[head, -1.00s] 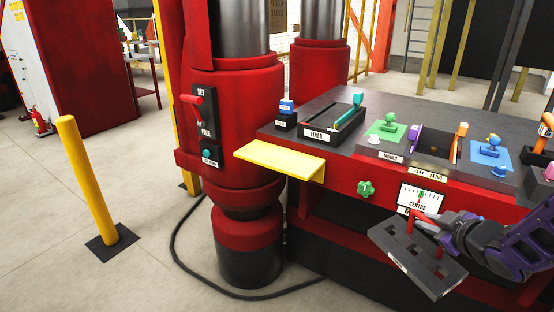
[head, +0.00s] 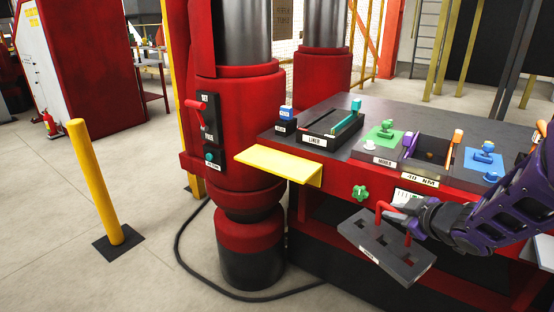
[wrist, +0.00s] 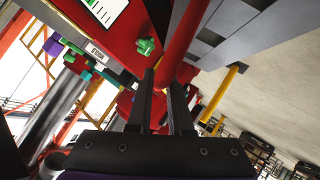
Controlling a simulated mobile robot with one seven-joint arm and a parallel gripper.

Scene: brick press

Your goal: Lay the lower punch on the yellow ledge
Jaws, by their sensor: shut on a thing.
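The lower punch (head: 375,246) is a dark grey slotted plate with a red bar handle and a small white label. It hangs tilted in the air in front of the press table. My gripper (head: 398,213) is shut on its red handle. In the wrist view the handle (wrist: 184,42) passes between the two fingers of my gripper (wrist: 167,95), and part of the grey plate (wrist: 222,30) shows. The yellow ledge (head: 278,163) sticks out from the table's left front corner, with its top bare. The punch is right of the ledge and lower in the picture.
A green knob (head: 360,193) projects from the red front between ledge and punch. A red press column (head: 235,120) with a switch panel stands just left of the ledge. The liner tray (head: 318,137) and mould tray (head: 385,158) lie on the tabletop. A yellow post (head: 95,180) stands farther left.

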